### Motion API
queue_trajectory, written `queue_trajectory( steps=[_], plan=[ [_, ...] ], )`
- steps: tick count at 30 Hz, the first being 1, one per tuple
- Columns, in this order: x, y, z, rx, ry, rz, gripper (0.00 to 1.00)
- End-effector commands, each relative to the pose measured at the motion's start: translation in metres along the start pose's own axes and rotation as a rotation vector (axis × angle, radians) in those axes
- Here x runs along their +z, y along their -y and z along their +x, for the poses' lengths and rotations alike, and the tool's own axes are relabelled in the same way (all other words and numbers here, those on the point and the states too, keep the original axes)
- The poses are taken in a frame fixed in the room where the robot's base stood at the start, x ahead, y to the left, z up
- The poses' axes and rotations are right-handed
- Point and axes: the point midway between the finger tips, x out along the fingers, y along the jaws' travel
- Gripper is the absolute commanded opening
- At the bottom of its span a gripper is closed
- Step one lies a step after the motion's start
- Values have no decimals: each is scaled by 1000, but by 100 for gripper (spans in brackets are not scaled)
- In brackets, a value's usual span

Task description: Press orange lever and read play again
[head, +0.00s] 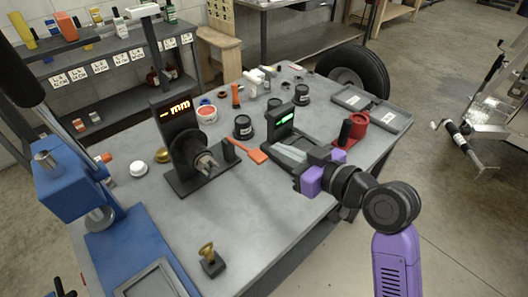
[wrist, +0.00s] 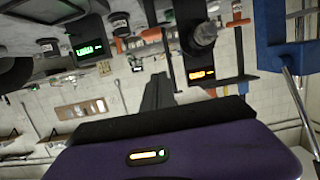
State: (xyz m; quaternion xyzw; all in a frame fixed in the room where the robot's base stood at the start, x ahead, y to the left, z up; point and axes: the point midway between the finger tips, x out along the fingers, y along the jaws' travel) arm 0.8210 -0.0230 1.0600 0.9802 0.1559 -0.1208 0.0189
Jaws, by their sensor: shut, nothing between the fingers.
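The orange lever (head: 250,152) is a flat paddle on a dark arm, low over the grey bench beside a hub stand (head: 190,150). The stand's upright carries an orange-lit display (head: 180,107), whose characters are too small to read surely. The lit display also shows upside down in the wrist view (wrist: 202,74). My gripper (head: 277,149), purple with grey fingers, is shut and empty, just right of the lever and apart from it. Its dark fingers show in the wrist view (wrist: 158,88). I cannot tell its height over the bench.
A second stand with a green display (head: 285,119) is right behind my fingers. Black pots (head: 243,127), a red-rimmed tub (head: 207,114) and a red clamp-like part (head: 353,130) stand nearby. A blue press (head: 75,185) is at left. The front middle of the bench is mostly clear.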

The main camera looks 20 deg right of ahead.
Motion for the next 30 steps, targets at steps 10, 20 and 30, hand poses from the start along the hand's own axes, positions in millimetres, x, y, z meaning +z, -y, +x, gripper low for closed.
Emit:
queue_trajectory(
  steps=[10, 20, 30],
  plan=[
    [-2, 0, 68, -1, 1, -1, 0],
    [37, -1, 73, 2, 2, 0, 0],
    [39, 0, 74, 2, 0, 0, 0]
  ],
)
